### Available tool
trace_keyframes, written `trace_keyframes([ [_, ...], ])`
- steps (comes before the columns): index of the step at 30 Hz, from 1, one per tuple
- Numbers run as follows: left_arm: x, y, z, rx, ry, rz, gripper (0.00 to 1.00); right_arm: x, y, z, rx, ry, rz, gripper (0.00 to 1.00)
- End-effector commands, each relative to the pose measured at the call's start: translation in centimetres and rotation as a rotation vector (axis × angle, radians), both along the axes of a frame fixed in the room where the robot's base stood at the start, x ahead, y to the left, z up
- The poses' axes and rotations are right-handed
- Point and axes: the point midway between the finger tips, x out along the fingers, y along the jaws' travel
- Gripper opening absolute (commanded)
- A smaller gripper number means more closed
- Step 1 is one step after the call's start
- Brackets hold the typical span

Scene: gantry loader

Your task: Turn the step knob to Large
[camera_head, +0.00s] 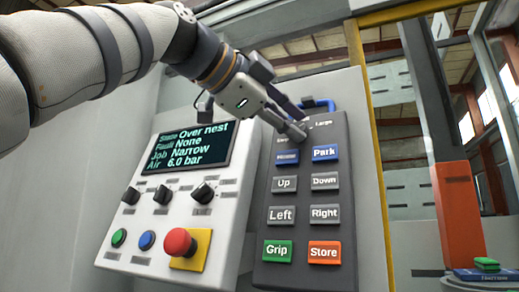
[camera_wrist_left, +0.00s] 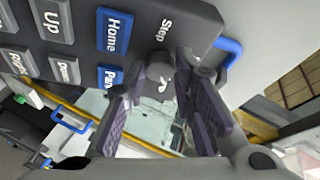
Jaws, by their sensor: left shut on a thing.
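The step knob (camera_wrist_left: 160,70) is a dark round knob at the top of the dark grey button pendant (camera_head: 308,183), beside the word "Step" in the left wrist view. My left gripper (camera_head: 298,126) reaches in from the upper left, and its fingers are shut on the knob from both sides. In the head view the fingers cover most of the knob. The "Large" label (camera_head: 323,122) shows to the right of the fingers, and a partly covered label sits to their left. I cannot tell which way the knob points. My right gripper is not in view.
Home and Park buttons (camera_head: 325,153) lie just below the fingers, with several more buttons lower. A blue handle (camera_head: 319,104) curves behind the pendant top. A panel with a screen (camera_head: 190,147), knobs and a red stop button (camera_head: 180,243) stands left. A yellow post (camera_head: 370,130) rises right.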

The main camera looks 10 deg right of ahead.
Motion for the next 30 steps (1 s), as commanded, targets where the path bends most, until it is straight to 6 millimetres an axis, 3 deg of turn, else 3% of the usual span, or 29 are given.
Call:
trace_keyframes([
  [5,0.1,-0.1,-0.3,0.005,0.004,-0.001,0.00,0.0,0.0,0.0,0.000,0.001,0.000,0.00],
  [6,0.1,-0.1,-0.3,0.005,0.004,-0.001,0.33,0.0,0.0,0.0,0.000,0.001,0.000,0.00],
  [8,0.1,-0.1,-0.2,0.005,0.004,-0.001,0.45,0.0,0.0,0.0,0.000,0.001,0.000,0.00],
  [20,-0.3,0.4,0.3,0.002,-0.002,0.000,0.45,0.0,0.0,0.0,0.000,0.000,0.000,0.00],
  [27,-2.0,2.6,0.7,0.001,0.001,0.000,0.45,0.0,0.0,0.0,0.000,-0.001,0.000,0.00],
  [30,-3.8,5.2,1.5,-0.001,-0.001,0.001,0.45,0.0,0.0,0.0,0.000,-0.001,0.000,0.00],
])
